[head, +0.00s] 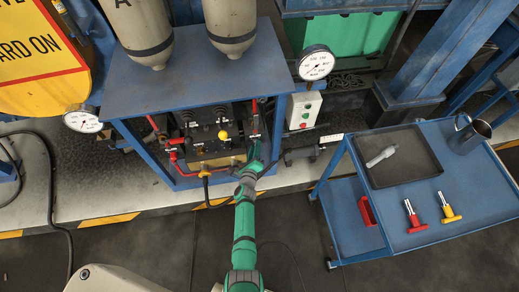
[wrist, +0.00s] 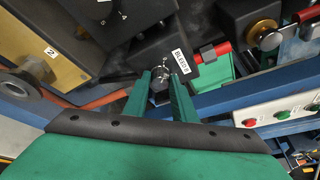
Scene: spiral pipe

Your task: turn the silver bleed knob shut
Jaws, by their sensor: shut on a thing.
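The silver bleed knob (wrist: 164,65) shows in the wrist view between the tips of the two green fingers, in front of a dark block. A white label (wrist: 181,61) that seems to read BLEED 1 sits just right of it. My gripper (wrist: 161,84) is shut on the knob, one finger on each side. In the head view my gripper (head: 255,160) reaches into the right side of the blue-framed pipe unit, and I cannot make out the knob there. The fingers hide part of the knob, so I cannot tell how far it is turned.
Red-handled valves and a yellow knob (head: 223,135) stand left of my gripper. A blue cart (head: 440,180) with a dark tray and tools stands farther right. Open floor (head: 300,235) lies between my arm and the cart.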

